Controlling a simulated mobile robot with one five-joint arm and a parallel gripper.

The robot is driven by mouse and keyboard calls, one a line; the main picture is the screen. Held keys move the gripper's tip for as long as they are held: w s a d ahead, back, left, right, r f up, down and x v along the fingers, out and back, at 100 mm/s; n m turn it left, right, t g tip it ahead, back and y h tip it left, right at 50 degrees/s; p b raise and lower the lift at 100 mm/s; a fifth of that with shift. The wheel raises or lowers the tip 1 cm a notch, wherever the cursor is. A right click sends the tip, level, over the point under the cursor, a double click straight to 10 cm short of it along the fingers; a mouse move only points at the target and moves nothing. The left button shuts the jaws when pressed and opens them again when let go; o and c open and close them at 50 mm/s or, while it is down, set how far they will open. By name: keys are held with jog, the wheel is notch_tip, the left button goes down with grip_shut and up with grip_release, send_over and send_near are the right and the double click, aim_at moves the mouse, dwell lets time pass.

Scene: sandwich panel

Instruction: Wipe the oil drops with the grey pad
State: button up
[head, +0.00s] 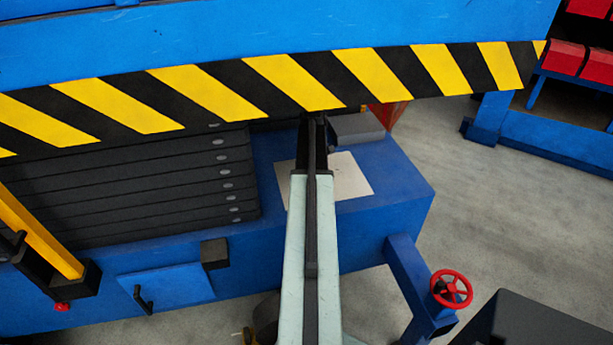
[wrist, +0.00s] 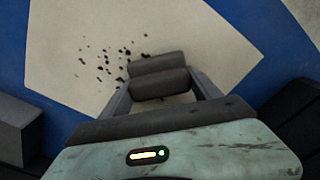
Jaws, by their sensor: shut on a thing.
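The oil drops (wrist: 112,62) are several small dark specks on a pale beige plate (wrist: 200,35). The plate also shows in the head view (head: 350,178), where no drops can be made out and my arm covers part of it. My gripper (wrist: 160,88) is shut on a dark grey, two-part rounded thing, which I take for the grey pad (wrist: 158,81). The pad lies between the fingers, over the plate and just right of the drops in the wrist view. Whether it touches the plate I cannot tell. In the head view my gripper's end is dark and hard to make out.
A yellow-and-black striped beam (head: 295,82) crosses above my gripper. A stack of black slabs (head: 150,185) stands left of the plate. A grey block (head: 357,127) sits behind the plate on the blue base (head: 405,185). A red handwheel (head: 452,289) is at lower right.

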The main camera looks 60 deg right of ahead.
aim_at(339, 174)
jog(key=shift+s+d+f, duration=0.15)
jog(key=shift+s+d, duration=0.9)
jog(key=shift+d, duration=0.05)
jog(key=shift+s+d, duration=1.5)
jog(key=shift+s, duration=0.05)
jog(key=shift+s+d, duration=1.4)
jog(key=shift+s, duration=0.15)
jog(key=shift+w+d, duration=0.7)
jog(key=shift+w+a, duration=5.4)
jog(key=shift+w, duration=0.15)
jog(key=shift+w+d, duration=0.6)
jog(key=shift+d, duration=0.05)
jog(key=shift+s+d, duration=4.05)
jog(key=shift+s, duration=0.1)
jog(key=shift+s+d, duration=0.1)
